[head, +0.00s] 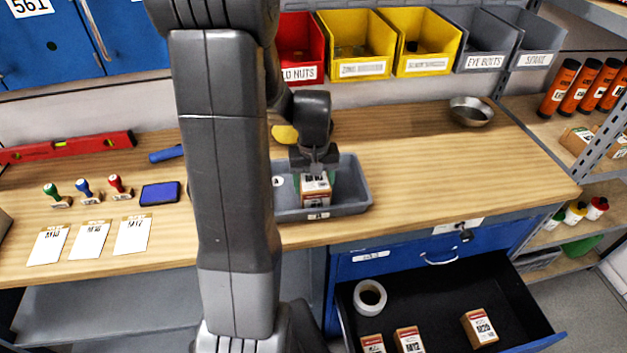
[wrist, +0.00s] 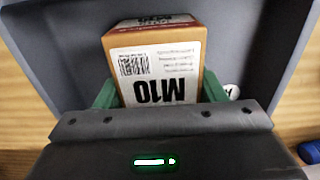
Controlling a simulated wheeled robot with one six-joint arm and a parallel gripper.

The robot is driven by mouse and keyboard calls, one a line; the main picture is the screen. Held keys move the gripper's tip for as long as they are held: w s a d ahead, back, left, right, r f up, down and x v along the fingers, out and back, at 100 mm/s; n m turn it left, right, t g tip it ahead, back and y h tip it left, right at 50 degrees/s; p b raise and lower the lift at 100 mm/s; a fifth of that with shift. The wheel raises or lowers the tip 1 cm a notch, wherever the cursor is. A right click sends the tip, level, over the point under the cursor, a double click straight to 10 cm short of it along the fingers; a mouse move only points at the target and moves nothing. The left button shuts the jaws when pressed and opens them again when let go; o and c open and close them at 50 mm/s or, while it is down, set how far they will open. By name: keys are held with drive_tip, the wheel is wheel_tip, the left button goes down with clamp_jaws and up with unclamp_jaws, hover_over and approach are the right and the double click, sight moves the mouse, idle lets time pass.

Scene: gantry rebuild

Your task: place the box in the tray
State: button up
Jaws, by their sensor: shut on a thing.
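The box (head: 316,190) is a small brown carton with a white label. In the wrist view the box (wrist: 160,70) shows "M10" and a barcode. My gripper (head: 316,176) is shut on it, with a green finger on each side of the box in the wrist view (wrist: 158,95). The grey tray (head: 352,190) sits on the wooden bench, partly hidden by my arm. The box is over or inside the tray; I cannot tell whether it touches the tray floor. The tray (wrist: 50,55) also surrounds the box in the wrist view.
A blue drawer (head: 445,300) stands open below the bench, holding a tape roll (head: 370,298) and several boxes. Stamps, an ink pad (head: 160,193) and cards lie at left. A metal bowl (head: 471,112) is at the back right. The bench right of the tray is clear.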

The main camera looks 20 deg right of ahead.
drive_tip(key=shift+f, duration=0.1)
drive_tip(key=o, duration=1.3)
wheel_tip(320, 180, up, 12)
drive_tip(key=shift+r, duration=0.2)
